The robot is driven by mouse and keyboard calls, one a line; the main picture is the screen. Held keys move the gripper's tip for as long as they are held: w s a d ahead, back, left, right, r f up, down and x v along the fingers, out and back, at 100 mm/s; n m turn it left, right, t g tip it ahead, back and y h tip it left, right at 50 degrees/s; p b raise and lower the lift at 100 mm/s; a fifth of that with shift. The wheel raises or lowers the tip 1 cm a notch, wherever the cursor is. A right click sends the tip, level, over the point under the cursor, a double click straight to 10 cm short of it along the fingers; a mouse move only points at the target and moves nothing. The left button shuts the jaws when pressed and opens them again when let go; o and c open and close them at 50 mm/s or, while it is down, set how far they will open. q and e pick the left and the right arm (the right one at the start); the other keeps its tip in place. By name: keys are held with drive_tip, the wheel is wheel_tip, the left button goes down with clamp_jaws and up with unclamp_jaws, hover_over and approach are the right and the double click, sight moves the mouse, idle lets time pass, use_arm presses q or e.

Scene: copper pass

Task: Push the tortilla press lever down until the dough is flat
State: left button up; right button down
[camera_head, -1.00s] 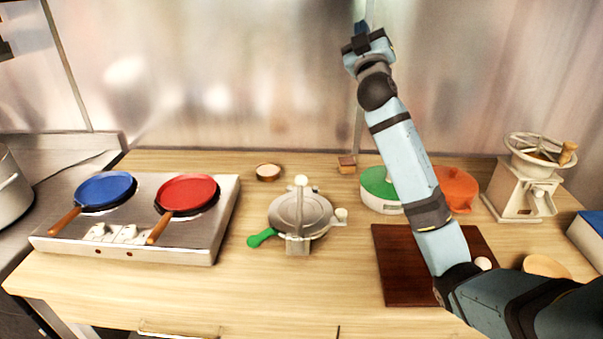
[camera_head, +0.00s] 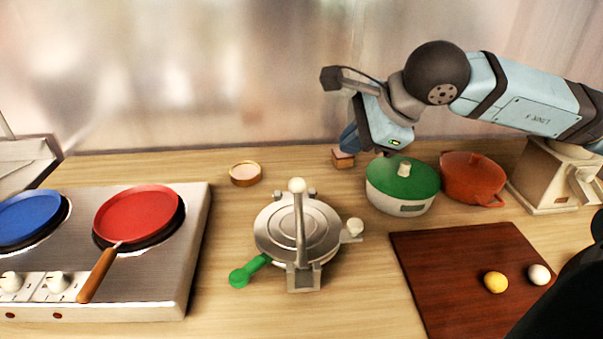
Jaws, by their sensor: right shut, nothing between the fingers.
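The tortilla press (camera_head: 272,232) is a round silver metal press in the middle of the counter. Its round plate looks closed from above, and no dough shows. A metal lever (camera_head: 300,232) with a white knob crosses in front of the plate; its exact tilt is hard to tell. A green handle sticks out at the lower left and a second white knob at the right. My right gripper (camera_head: 349,138) is above and behind the press, to its right, apart from it. It is shut and empty, and its fingers are partly hidden. My left gripper is out of view.
A green-lidded pot (camera_head: 402,182) and an orange pot (camera_head: 473,176) stand to the right, before a grinder (camera_head: 545,178). A brown board (camera_head: 445,265) holds a yellow and a white ball. A stove (camera_head: 150,265) with red and blue pans is left.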

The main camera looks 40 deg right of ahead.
sight(303, 183)
drive_tip(key=p+x, duration=0.1)
drive_tip(key=x, duration=1.1)
drive_tip(key=shift+w+a+f, duration=0.15)
drive_tip(key=shift+f, duration=0.1)
drive_tip(key=shift+w+f, duration=0.25)
drive_tip(key=shift+f, duration=0.15)
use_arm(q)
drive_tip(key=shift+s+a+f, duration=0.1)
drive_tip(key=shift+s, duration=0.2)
